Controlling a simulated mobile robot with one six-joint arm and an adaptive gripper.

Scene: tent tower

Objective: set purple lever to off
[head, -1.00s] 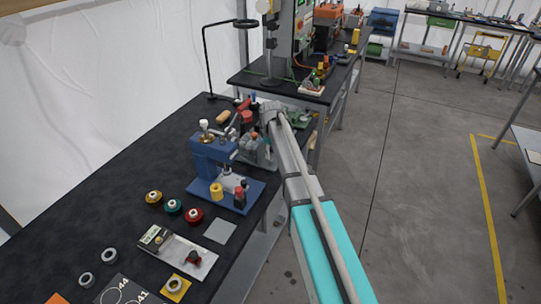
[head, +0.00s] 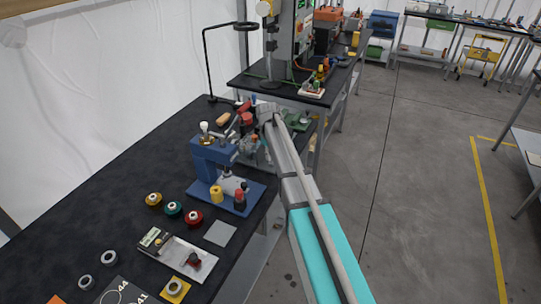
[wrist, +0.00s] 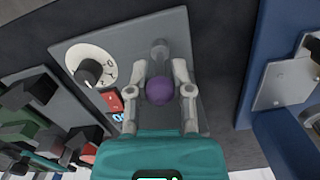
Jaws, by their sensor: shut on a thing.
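The purple lever shows in the wrist view as a round purple knob (wrist: 159,91) in front of a grey panel (wrist: 205,30). My gripper (wrist: 161,76) is shut on the knob, with one finger on each side of it. A short grey stub (wrist: 160,50) shows beyond the knob; the lever's shaft is mostly hidden. In the head view the lever is too small and covered to make out.
A white dial with a black knob (wrist: 88,72) sits on the panel at left. A blue metal body (wrist: 262,65) stands close on the right. In the head view, a blue press (head: 213,160) and several spools stand on the black bench (head: 90,190).

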